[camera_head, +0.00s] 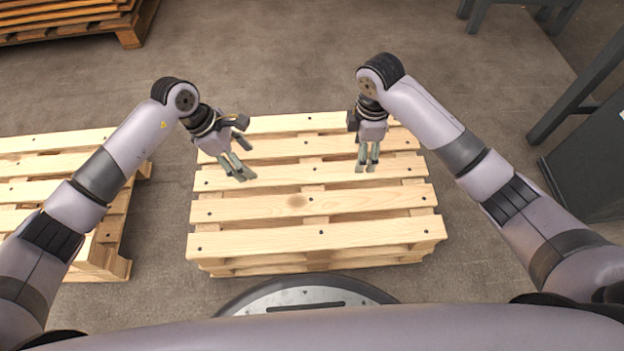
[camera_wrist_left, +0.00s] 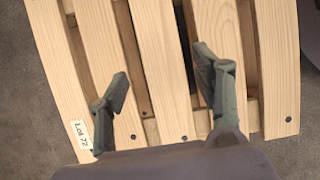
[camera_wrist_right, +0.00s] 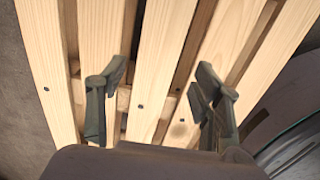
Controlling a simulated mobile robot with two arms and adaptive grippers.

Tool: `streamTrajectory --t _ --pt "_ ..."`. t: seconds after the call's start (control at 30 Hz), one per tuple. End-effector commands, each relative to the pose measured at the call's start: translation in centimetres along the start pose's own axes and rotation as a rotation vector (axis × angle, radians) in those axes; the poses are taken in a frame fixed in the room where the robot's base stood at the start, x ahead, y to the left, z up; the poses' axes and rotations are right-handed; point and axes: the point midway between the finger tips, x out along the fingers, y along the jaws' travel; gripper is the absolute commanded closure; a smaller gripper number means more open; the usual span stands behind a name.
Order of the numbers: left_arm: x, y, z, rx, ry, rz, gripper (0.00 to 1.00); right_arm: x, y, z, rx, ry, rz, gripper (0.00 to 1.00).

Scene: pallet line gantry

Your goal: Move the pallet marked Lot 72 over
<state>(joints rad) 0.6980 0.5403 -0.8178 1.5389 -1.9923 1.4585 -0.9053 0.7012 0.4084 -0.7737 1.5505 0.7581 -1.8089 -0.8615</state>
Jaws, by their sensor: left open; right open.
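The pallet marked Lot 72 (camera_head: 265,234) is a pale wooden slatted pallet on the floor in front of me. Its white "Lot 72" label (camera_wrist_left: 79,134) shows on an end slat in the left wrist view; I cannot make it out in the head view. My left gripper (camera_head: 240,172) is open and empty over the left part of the pallet. My right gripper (camera_head: 368,163) is open and empty over its right part. Both point down at the slats, and no slat is between the fingers of either. I cannot tell how far above the wood the fingertips are.
A second pale pallet (camera_head: 22,168) stands to the left, with a strip of floor between. A darker wooden pallet stack (camera_head: 60,22) is at the back left. A dark metal frame and cabinet (camera_head: 590,165) stand at the right. The floor behind the middle pallet is clear.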

Motion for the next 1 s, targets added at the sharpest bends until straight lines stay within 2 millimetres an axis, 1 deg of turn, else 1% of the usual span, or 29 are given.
streamTrajectory --t 0.03,0.2,0.4,0.5,0.7,0.97,1.0 --pt "1.1 -0.1 0.1 0.000 -0.001 -0.004 0.40 1.1 -0.1 0.0 0.001 -0.002 -0.004 0.40" --pt "4.5 -0.2 0.1 -0.001 -0.001 -0.004 0.40 4.5 -0.1 0.0 0.001 -0.001 -0.003 0.40" --pt "7.8 -0.1 0.1 -0.001 -0.001 -0.002 0.40 7.7 0.0 0.0 0.001 -0.001 -0.002 0.40" --pt "8.8 0.0 0.1 0.000 -0.001 -0.001 0.40 8.8 0.0 0.0 0.001 0.001 -0.002 0.40" --pt "9.7 0.0 0.0 0.001 0.000 0.001 0.40 9.7 0.0 0.0 0.000 0.000 0.000 0.40" --pt "9.8 0.0 0.0 0.001 0.000 0.000 0.40 9.8 0.0 0.0 0.000 0.000 0.001 0.40" --pt "9.8 0.0 0.0 0.001 0.000 0.000 0.43 9.8 0.0 0.0 0.000 0.000 0.000 0.43"
